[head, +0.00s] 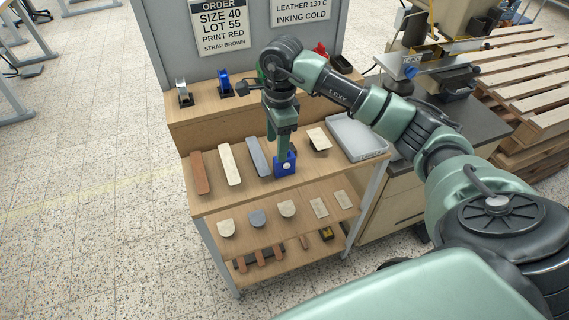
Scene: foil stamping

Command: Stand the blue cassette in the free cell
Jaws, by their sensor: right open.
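A blue cassette (286,168) with a pale round hub stands on the middle shelf of the bench, near its front edge. My right gripper (284,153) reaches down from above, directly over the cassette and at its top. Its jaws are open; the fingertips are small, and I cannot tell whether they touch the cassette. Another blue item (225,82) on a dark base stands on the upper shelf. The free cell cannot be made out; my right arm hides part of the upper shelf. My left gripper is out of view.
Brown, cream and grey strips (229,165) lie left of the cassette. A pale card (319,139) and a grey tray (357,137) lie to its right. A silver item (184,92) stands on the upper shelf. A stamping press (432,62) stands at the right.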

